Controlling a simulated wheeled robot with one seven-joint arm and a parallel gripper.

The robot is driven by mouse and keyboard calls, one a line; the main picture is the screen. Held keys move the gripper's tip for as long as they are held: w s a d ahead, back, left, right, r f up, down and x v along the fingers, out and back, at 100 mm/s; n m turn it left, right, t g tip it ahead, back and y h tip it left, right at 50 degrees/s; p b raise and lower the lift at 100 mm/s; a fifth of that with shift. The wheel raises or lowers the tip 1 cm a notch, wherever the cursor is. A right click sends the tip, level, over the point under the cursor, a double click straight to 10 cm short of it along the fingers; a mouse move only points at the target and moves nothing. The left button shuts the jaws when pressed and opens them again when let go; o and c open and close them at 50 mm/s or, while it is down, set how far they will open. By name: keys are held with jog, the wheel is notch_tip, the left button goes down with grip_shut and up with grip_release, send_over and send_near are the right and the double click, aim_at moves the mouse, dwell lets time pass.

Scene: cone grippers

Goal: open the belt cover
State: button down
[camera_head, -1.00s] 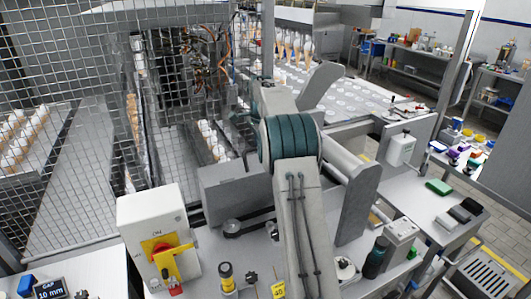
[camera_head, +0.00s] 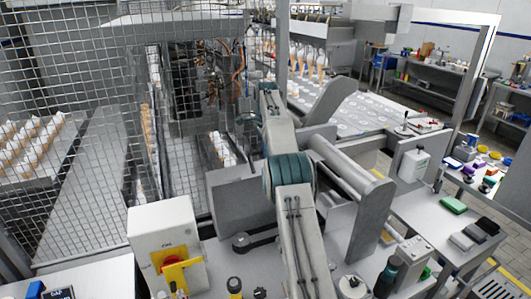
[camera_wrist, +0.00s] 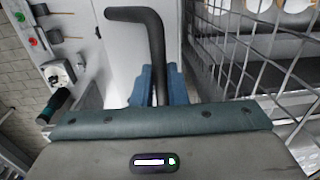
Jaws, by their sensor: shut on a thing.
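My gripper (camera_wrist: 160,72) shows in the wrist view as two blue fingers shut on a black bent handle (camera_wrist: 155,38). The handle's shaft stands between the fingers and its upper end bends left. A pale flat panel (camera_wrist: 118,62) lies behind it; I cannot tell whether this is the belt cover. In the head view my arm reaches away over the bench, and it hides the gripper and the handle. A grey box-shaped housing (camera_head: 232,190) stands just left of my arm, with a black belt and pulley (camera_head: 243,242) in front of its base.
A wire mesh guard (camera_head: 75,110) stands at the left; mesh (camera_wrist: 245,50) is close on the right in the wrist view. A white switch box (camera_head: 160,235) with a yellow-red switch is at front left. A grey cylinder (camera_head: 350,175) and upright plate (camera_head: 370,225) flank my arm's right.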

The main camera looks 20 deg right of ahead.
jog(key=shift+w+f, duration=0.25)
jog(key=shift+w, duration=0.05)
dwell(0.5)
jog(key=c, duration=1.5)
grip_release()
jog(key=shift+o, duration=0.2)
jog(key=shift+w+d+f, duration=0.1)
jog(key=shift+w, duration=0.05)
jog(key=shift+r, duration=0.25)
jog(key=shift+r, duration=0.1)
